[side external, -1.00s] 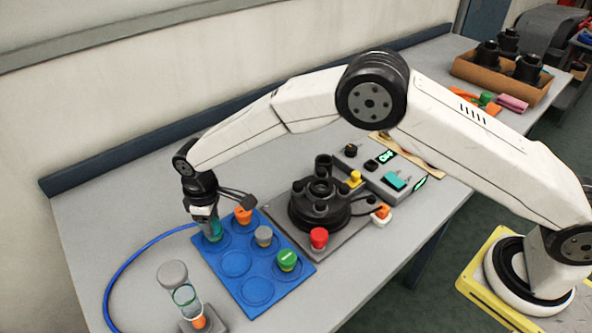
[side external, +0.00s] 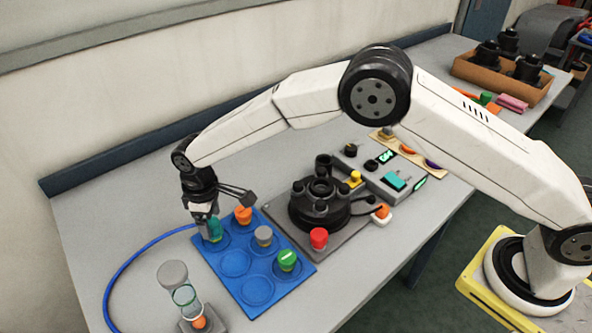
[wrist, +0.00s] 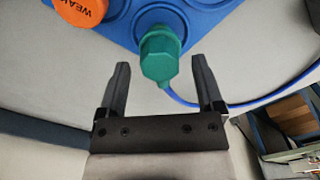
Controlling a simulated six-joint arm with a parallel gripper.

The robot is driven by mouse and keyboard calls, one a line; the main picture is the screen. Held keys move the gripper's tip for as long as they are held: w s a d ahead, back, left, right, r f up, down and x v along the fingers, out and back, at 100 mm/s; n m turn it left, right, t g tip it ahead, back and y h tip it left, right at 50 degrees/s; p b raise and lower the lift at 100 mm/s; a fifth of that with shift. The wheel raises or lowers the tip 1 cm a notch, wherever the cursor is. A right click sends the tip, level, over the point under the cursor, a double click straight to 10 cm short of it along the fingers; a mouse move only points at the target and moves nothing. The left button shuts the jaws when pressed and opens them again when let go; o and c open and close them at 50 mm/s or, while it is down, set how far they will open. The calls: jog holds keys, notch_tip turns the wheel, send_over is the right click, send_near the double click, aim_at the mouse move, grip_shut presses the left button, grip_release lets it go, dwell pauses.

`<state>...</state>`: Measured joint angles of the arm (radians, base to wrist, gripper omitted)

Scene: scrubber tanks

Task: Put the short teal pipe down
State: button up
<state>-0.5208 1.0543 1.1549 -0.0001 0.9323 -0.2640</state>
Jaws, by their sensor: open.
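The short teal pipe (wrist: 160,55) stands in a round recess at the back left corner of the blue tray (side external: 246,287). It also shows in the side view (side external: 215,230), partly hidden by my gripper. My gripper (wrist: 165,72) is open, with one finger on each side of the pipe's near end and gaps on both sides. In the side view my gripper (side external: 203,222) is low at that same corner of the tray.
An orange cap (side external: 243,214), a grey cap (side external: 263,234) and a green cap (side external: 287,258) sit in other tray recesses. A black round device (side external: 320,205) stands right of the tray. A clear tube stand (side external: 187,298) is at front left. A blue hose (side external: 128,262) curves along the left.

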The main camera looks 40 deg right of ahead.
aim_at(216, 220)
notch_tip(216, 220, up, 11)
dwell(0.5)
dwell(0.5)
jog(key=s+d+r+m+t, duration=0.15)
jog(key=s+d, duration=0.25)
jog(key=d, duration=0.5)
jog(key=s+d+m, duration=0.3)
jog(key=d, duration=0.6)
jog(key=s+d+f+m, duration=0.1)
jog(key=s+d+m, duration=0.1)
jog(key=s+d, duration=0.3)
jog(key=s+d+f+m+t, duration=0.1)
jog(key=s+d+m, duration=0.1)
jog(key=s+d, duration=0.4)
jog(key=s, duration=0.4)
jog(key=shift+s+f, duration=0.2)
jog(key=shift+f, duration=0.05)
